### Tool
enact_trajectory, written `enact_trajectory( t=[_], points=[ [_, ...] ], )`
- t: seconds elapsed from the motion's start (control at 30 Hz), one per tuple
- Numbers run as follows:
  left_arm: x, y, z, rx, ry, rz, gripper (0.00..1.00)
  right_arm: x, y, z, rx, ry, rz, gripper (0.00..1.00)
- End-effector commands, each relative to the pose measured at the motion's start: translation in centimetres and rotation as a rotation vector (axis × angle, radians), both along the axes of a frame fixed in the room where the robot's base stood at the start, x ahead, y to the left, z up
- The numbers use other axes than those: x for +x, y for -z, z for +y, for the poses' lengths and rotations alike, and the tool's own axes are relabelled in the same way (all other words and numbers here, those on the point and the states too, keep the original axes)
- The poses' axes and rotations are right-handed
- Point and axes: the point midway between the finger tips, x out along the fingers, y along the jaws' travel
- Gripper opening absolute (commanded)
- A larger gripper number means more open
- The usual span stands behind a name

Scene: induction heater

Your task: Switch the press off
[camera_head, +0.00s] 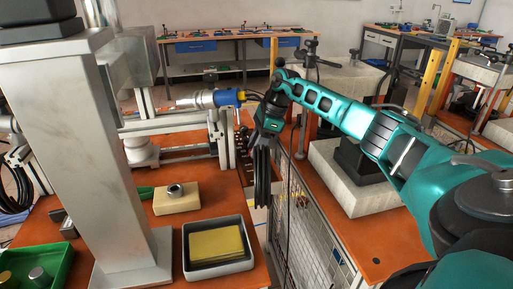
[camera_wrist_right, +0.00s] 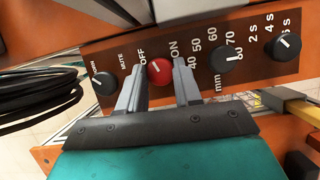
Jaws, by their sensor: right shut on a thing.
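In the right wrist view, a red knob (camera_wrist_right: 159,71) sits on a brown control panel (camera_wrist_right: 115,57) between the printed words OFF on its left and ON on its right. A small white mark on the knob seems to point up, but its exact setting is hard to tell. My right gripper (camera_wrist_right: 160,82) has one grey finger on each side of the red knob and is shut on it. My left gripper is not in view.
Black knobs stand on both sides: one at left (camera_wrist_right: 103,83), two at right (camera_wrist_right: 225,60) (camera_wrist_right: 285,45). A grey tray (camera_head: 187,262) with a yellow block and a metal column (camera_head: 85,150) stand on the orange table.

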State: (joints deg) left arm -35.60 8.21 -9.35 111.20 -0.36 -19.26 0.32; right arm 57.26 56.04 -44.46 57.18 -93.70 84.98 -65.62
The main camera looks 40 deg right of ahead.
Motion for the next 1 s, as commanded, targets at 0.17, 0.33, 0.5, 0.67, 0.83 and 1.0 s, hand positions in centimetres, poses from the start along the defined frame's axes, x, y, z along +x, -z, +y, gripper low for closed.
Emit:
enact_trajectory(
  t=[0.17,0.33,0.5,0.67,0.83,1.0],
  points=[
    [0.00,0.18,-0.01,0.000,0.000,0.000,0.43,0.06,-0.04,-0.07,-0.001,-0.037,-0.001,0.03],
    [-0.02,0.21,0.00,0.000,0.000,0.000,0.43,0.05,-0.05,-0.05,-0.002,-0.050,-0.001,0.03],
    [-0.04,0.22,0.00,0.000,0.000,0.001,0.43,0.04,-0.04,-0.06,-0.002,-0.050,-0.001,0.03],
    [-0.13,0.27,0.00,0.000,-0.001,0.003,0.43,0.04,-0.04,-0.07,-0.002,-0.050,-0.001,0.35],
    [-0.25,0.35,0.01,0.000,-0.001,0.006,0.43,0.03,-0.03,-0.06,-0.001,-0.049,0.000,0.52],
    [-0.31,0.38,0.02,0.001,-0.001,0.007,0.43,0.03,-0.02,-0.05,-0.001,-0.049,0.000,0.58]
  ],
)
